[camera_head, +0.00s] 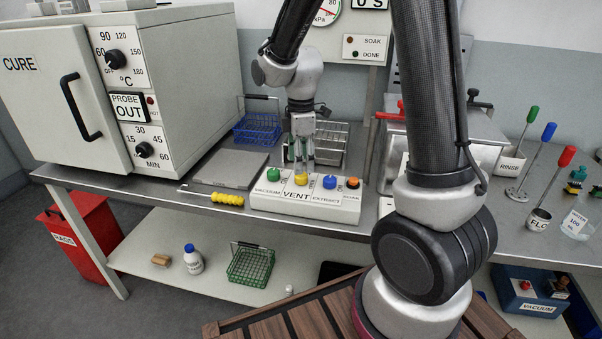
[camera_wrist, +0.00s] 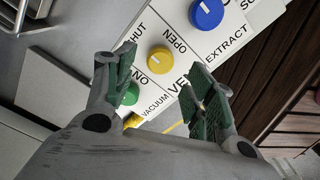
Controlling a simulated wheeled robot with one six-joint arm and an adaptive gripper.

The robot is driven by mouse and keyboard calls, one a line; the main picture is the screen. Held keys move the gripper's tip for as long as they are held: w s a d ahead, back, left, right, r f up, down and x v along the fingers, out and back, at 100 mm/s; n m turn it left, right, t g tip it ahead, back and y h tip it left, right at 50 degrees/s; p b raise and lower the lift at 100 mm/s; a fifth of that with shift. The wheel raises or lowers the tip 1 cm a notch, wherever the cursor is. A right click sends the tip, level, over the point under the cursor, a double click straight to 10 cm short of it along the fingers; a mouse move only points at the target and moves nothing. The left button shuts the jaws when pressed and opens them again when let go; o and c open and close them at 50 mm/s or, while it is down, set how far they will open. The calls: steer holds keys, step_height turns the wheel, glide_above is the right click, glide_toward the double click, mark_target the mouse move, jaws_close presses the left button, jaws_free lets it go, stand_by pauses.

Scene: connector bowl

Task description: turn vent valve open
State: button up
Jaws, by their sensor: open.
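The vent valve is a yellow round knob (camera_head: 301,180) on the front of a white control panel (camera_head: 270,201), above the label VENT. In the wrist view the yellow knob (camera_wrist: 160,60) lies between the words SHUT and OPEN; I cannot tell surely which one its small pale mark points at. My gripper (camera_head: 301,160) points down just above the yellow knob. In the wrist view my gripper (camera_wrist: 162,78) is open, its green-padded fingers on either side of the knob, with nothing held. I cannot tell whether they touch it.
A green knob (camera_head: 273,175) sits left of the yellow one, a blue knob (camera_head: 329,182) and an orange knob (camera_head: 352,183) to its right. A blue basket (camera_head: 257,128) and a wire rack (camera_head: 332,140) stand behind.

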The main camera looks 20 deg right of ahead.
mark_target(301, 178)
steer(key=shift+f, duration=2.4)
steer(key=c, duration=1)
